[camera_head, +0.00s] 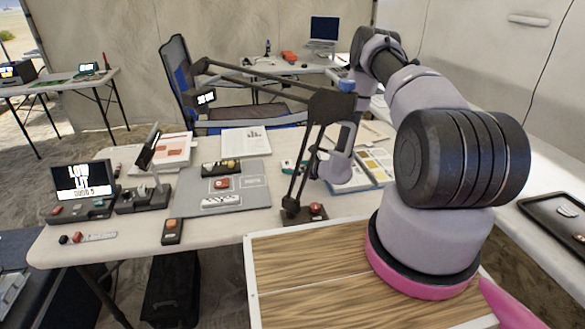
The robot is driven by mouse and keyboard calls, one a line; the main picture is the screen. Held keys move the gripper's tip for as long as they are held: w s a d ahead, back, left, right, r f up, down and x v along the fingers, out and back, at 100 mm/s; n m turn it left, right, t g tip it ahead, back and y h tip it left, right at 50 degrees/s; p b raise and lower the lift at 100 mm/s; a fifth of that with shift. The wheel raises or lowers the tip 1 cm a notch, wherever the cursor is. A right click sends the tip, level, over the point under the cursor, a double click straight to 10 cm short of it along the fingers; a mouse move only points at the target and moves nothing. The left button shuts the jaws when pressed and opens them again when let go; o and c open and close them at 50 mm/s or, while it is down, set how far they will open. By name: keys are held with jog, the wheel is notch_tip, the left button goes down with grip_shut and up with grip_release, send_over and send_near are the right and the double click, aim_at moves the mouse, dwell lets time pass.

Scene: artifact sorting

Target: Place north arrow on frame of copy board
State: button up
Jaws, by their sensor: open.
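The grey copy board (258,183) lies flat on the white table, with a red piece (221,183) at its middle. A dark tray of small pieces (221,168) is toward its back, and a black-and-white scale bar (221,201) is toward its front. I cannot pick out the north arrow for sure; a small pale, flat piece (101,236) lies at the table's front left. My gripper (318,168) is open, pointing down over the table right of the board. The black stand arm partly hides it, and I see nothing held in it.
A black jointed stand arm (329,106) rises between the board and my arm. An open book (374,167) lies right of the stand. A small screen (83,182) and dark holders stand at the left. The wooden top (320,285) in front is clear.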

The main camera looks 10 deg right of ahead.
jog(key=v, duration=0.9)
jog(key=shift+s+r, duration=0.1)
jog(key=shift+w+a+n, duration=0.2)
jog(key=shift+w+n, duration=0.1)
jog(key=shift+w, duration=0.05)
jog(key=x, duration=0.5)
jog(key=shift+f+x, duration=0.2)
jog(key=shift+x, duration=1.2)
jog(key=shift+f+x, duration=0.2)
jog(key=shift+x, duration=1.2)
jog(key=shift+s+d, duration=0.1)
jog(key=c, duration=1.4)
jog(key=shift+o, duration=0.2)
notch_tip(320, 180, up, 10)
notch_tip(320, 180, up, 19)
jog(key=m+h, duration=0.2)
send_over(293, 168)
jog(key=s+d, duration=0.3)
jog(key=d, duration=0.2)
jog(key=s+d+r+m+t, duration=0.1)
jog(key=s+d+r, duration=0.1)
jog(key=s+r, duration=0.3)
notch_tip(293, 168, up, 4)
jog(key=shift+d+f+h, duration=0.15)
jog(key=shift+d+h, duration=0.05)
jog(key=shift+h, duration=0.2)
